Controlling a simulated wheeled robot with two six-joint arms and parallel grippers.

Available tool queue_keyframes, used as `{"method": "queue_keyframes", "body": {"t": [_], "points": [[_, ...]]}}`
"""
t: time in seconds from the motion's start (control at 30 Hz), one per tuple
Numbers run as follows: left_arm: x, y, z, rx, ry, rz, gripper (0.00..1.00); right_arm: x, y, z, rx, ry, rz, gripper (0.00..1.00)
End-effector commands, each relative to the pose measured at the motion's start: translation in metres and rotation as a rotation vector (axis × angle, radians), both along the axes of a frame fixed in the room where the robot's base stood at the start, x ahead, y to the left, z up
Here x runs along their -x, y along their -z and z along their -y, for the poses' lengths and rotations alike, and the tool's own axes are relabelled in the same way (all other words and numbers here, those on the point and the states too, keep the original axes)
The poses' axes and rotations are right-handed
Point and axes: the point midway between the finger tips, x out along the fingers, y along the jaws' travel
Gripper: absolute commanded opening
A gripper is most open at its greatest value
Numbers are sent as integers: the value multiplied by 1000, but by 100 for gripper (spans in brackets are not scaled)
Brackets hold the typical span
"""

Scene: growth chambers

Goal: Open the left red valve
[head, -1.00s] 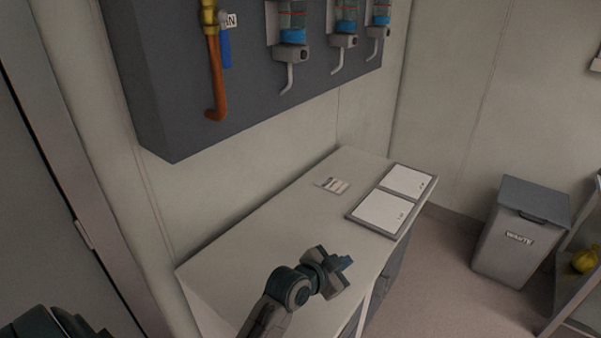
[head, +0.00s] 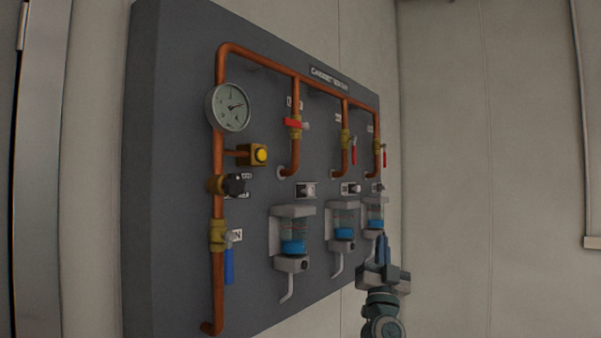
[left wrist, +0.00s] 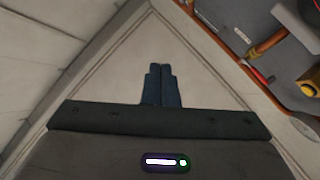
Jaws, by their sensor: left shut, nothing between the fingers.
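The left red valve (head: 293,123) is on the first of the vertical copper branches of the wall panel. Its red handle lies crosswise to the pipe in the head view. My left gripper (head: 381,245) is shut and empty, pointing up, below and right of this valve and well apart from it. Its closed fingers also show in the left wrist view (left wrist: 161,85). A red handle (left wrist: 259,75) appears at the right of the left wrist view; I cannot tell which valve it belongs to. My right gripper is not in view.
Two more red-handled valves (head: 353,150) (head: 384,157) sit to the right, handles hanging down. A pressure gauge (head: 230,107), a yellow button (head: 261,155), a black knob (head: 235,185) and a blue-handled valve (head: 229,266) line the left pipe. Blue-filled bottles (head: 293,235) hang below.

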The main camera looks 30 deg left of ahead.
Motion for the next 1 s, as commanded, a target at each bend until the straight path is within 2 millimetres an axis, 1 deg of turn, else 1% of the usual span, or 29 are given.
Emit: {"method": "queue_keyframes", "body": {"t": [0.03,0.2,0.27,0.3,0.37,0.4,0.5,0.6,0.7,0.83,1.0], "points": [[0,-27,-5,24,-43,42,0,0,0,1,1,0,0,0],[7,-100,-25,123,-216,138,0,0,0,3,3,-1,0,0],[12,-124,-32,165,-277,162,0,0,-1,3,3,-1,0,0],[15,-139,-36,194,-319,173,0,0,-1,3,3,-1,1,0],[21,-162,-42,239,-378,184,0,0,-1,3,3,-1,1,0],[26,-176,-46,270,-419,189,0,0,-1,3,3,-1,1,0],[38,-209,-55,353,-513,186,0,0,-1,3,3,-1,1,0],[53,-240,-61,437,-603,163,0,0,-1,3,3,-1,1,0],[68,-266,-66,517,-685,124,0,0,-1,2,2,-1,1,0],[86,-291,-68,604,-764,64,0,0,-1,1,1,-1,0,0],[101,-308,-68,671,-822,-2,0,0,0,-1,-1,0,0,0]]}}
